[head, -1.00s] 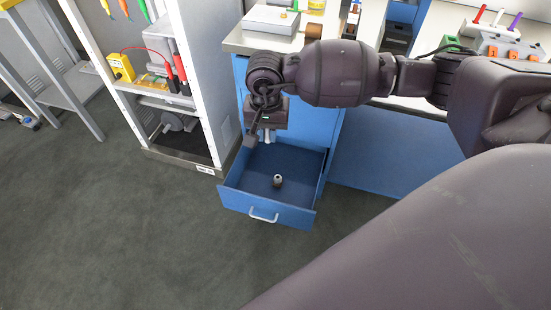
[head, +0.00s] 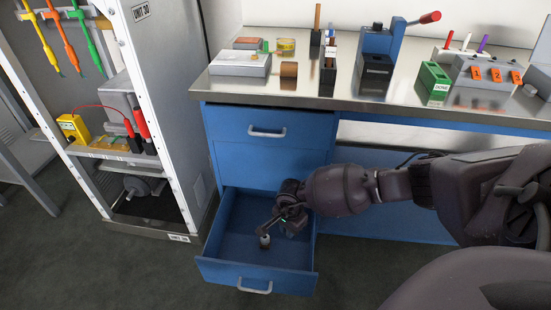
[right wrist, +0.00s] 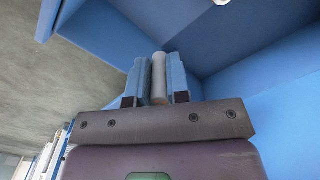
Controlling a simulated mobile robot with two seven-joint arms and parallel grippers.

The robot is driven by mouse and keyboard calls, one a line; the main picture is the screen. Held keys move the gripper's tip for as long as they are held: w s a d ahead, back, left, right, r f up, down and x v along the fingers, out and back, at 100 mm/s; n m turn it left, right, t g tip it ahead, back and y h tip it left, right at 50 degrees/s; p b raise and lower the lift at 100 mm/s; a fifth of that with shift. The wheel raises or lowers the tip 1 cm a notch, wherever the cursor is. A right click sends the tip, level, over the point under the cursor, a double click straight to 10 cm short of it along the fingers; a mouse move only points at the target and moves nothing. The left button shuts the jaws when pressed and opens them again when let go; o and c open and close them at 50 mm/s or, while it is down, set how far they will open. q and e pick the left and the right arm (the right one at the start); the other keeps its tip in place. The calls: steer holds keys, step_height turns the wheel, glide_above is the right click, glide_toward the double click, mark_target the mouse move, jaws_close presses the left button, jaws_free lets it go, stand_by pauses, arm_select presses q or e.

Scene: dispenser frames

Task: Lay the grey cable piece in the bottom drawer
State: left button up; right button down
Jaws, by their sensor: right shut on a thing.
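The bottom drawer (head: 258,276) of the blue cabinet is pulled open. My right gripper (right wrist: 158,70) is shut on the grey cable piece (right wrist: 158,78), a slim pale grey cylinder standing between the two fingers in the right wrist view. In the head view my right arm reaches over the drawer's right side, with its wrist low at the drawer opening. Blue drawer walls surround the fingers in the right wrist view. I cannot tell whether the piece touches the floor of the drawer. My left gripper is not in view.
A small grey and dark cylindrical object (head: 265,241) stands in the drawer beside my wrist. The closed upper drawer (head: 268,131) and steel worktop (head: 310,101) are above. A white rack (head: 165,100) stands to the left. The floor in front is clear.

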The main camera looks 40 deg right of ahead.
steer(key=b, duration=0.5)
glide_above(287, 262)
steer(key=f, duration=1.3)
steer(key=shift+s+a+f, duration=0.1)
steer(key=shift+s+f, duration=0.15)
steer(key=shift+w+f, duration=0.2)
steer(key=shift+f, duration=0.5)
step_height(287, 262, down, 4)
steer(key=shift+s+r+b, duration=0.15)
steer(key=shift+r+b, duration=0.05)
steer(key=shift+b, duration=0.75)
steer(key=shift+f, duration=0.15)
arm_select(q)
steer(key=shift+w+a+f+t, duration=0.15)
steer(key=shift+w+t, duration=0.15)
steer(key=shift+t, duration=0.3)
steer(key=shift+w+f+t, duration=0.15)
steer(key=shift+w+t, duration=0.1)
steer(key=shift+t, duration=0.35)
arm_select(e)
steer(key=shift+w, duration=0.2)
